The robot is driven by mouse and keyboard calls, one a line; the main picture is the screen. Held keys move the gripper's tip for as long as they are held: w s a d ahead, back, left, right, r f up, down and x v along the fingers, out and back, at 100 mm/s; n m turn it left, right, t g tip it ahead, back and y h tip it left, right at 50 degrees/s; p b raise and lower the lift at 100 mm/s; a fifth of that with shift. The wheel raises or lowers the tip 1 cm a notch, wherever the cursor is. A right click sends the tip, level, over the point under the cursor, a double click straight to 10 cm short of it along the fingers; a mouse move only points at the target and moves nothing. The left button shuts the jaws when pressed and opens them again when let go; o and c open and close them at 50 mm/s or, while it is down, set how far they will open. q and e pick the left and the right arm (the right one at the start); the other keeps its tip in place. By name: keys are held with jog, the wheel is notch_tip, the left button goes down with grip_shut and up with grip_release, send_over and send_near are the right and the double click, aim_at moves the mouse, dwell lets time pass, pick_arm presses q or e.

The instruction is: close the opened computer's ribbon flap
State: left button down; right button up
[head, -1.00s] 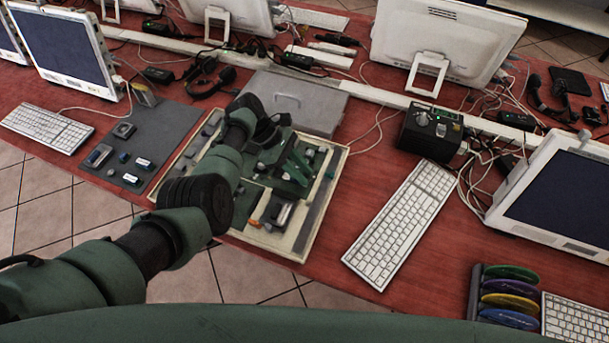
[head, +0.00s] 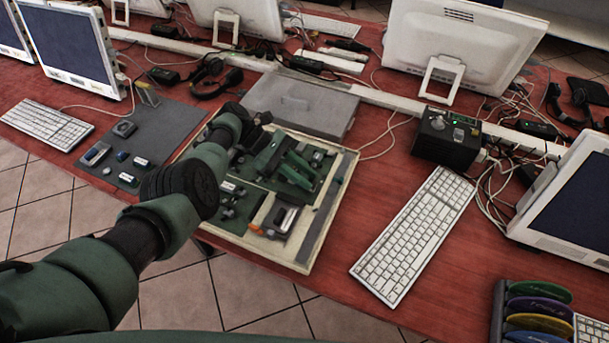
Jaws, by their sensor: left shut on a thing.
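The opened computer (head: 331,211) is a shallow cream-rimmed case on the red table, with a green board and small parts inside. My left arm comes in from the left and reaches over its upper left part. The ribbon flap cannot be told apart from the other small parts. A grey module with an orange piece (head: 286,217) lies in the front of the case. My right gripper is out of view.
A grey lid-like panel (head: 300,104) lies behind the case. A dark mat (head: 172,120) with small parts is to the left. A black box (head: 447,139), a white keyboard (head: 415,236) and loose cables are to the right. Monitors stand around.

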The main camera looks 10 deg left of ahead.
pick_arm(q)
jog(key=c, duration=1.3)
grip_release()
jog(key=shift+a, duration=0.1)
jog(key=b+v, duration=0.1)
jog(key=v, duration=0.6)
jog(key=shift+w+a+r, duration=0.15)
jog(key=shift+a+r, duration=0.05)
jog(key=shift+a, duration=0.1)
